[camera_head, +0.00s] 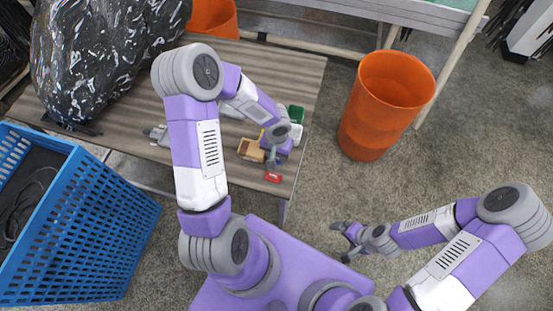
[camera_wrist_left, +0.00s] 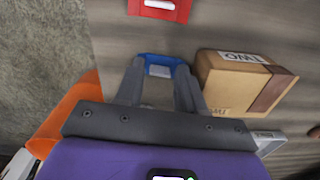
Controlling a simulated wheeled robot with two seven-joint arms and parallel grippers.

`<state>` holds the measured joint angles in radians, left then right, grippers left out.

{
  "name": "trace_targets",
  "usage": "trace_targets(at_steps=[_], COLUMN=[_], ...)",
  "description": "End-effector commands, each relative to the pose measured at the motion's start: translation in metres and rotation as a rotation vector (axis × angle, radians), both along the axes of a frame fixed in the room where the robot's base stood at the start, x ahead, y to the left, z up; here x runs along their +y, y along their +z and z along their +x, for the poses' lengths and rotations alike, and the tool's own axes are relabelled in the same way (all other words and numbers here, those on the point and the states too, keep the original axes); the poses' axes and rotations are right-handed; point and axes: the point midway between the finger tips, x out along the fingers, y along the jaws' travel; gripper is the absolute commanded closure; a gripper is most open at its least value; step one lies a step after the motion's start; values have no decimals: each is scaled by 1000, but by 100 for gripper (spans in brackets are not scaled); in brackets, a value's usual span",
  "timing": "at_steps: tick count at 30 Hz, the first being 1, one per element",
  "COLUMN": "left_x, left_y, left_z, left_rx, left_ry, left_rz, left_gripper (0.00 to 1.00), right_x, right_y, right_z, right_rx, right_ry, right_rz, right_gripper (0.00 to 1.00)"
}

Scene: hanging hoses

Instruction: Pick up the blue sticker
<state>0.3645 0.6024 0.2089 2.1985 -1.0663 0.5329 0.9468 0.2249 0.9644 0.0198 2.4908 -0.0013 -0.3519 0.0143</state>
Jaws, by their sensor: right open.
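The blue sticker (camera_wrist_left: 160,66) is a small blue piece with a pale label. In the left wrist view it lies between the two fingertips of my left gripper (camera_wrist_left: 160,75), which are apart and overlap its sides. I cannot tell whether the fingers touch it. In the head view my left gripper (camera_head: 272,160) is low over the table's right end, and the blue sticker is not clearly visible there. My right gripper (camera_head: 347,240) is open and empty over the floor, to the right of my base.
A red sticker (camera_head: 273,177) and a cardboard box (camera_head: 251,149) lie close to my left gripper on the wooden table (camera_head: 310,82). The box also shows in the left wrist view (camera_wrist_left: 229,82). An orange bin (camera_head: 375,125) stands right of the table; a blue crate (camera_head: 85,235) is at left.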

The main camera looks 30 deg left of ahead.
Motion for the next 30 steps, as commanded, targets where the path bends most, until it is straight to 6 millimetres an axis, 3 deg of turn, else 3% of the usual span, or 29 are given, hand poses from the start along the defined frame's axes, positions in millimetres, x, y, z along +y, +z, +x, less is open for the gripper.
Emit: trace_targets(at_steps=[2, 9, 10, 22, 26, 30], left_x=[0, 0, 0, 0, 0, 1], left_y=[1, 1, 1, 4, 22, 53], left_z=[0, 0, 0, 0, 1, 1], left_rx=[0, 0, 0, -1, -3, -5], left_ry=[0, 0, 0, 0, 1, 1], left_rz=[0, 0, 0, 0, 1, 2], left_gripper=[62, 98, 100, 100, 100, 100], right_x=[0, 0, 0, 0, 0, 0], right_y=[0, 0, 0, 2, 9, 20], right_z=[0, 0, 0, 0, 0, 0], right_rx=[0, 0, 0, 0, 0, 0], right_ry=[0, 0, 0, 0, 0, 0], right_rz=[0, 0, 0, 0, 0, 0], right_gripper=[2, 2, 2, 2, 2, 2])
